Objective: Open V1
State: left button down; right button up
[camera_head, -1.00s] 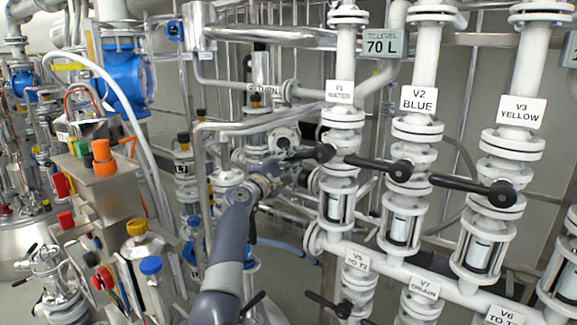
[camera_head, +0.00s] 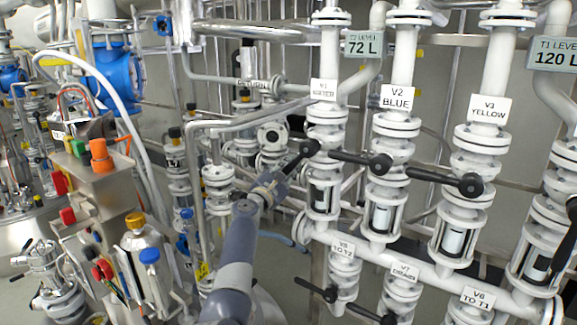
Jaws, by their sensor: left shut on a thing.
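The V1 valve, labelled "V1 WATER" on its tag (camera_head: 323,90), is on the leftmost white vertical pipe. Its black handle (camera_head: 304,153) slants down and left from the hub. My left gripper (camera_head: 284,172) is shut on the handle's outer end, and my grey left arm reaches it from below. The fingertips are small and partly hidden. The T2 level display (camera_head: 363,45) reads 72 L. My right gripper is not in view.
V2's black handle (camera_head: 355,158) and V3's black handle (camera_head: 438,178) point left, roughly level. V2's handle ends close to V1's hub. A T1 level display (camera_head: 556,55) reads 120 L. A control box (camera_head: 105,172) and pipes crowd the left side.

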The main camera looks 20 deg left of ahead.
pick_arm(q)
jog(key=shift+d+f, duration=0.1)
jog(key=shift+f, duration=0.3)
jog(key=c, duration=1.5)
grip_release()
jog(key=shift+r, duration=0.1)
jog(key=shift+o, duration=0.2)
jog(key=shift+r, duration=0.1)
jog(key=shift+r, duration=0.1)
jog(key=v, duration=1.2)
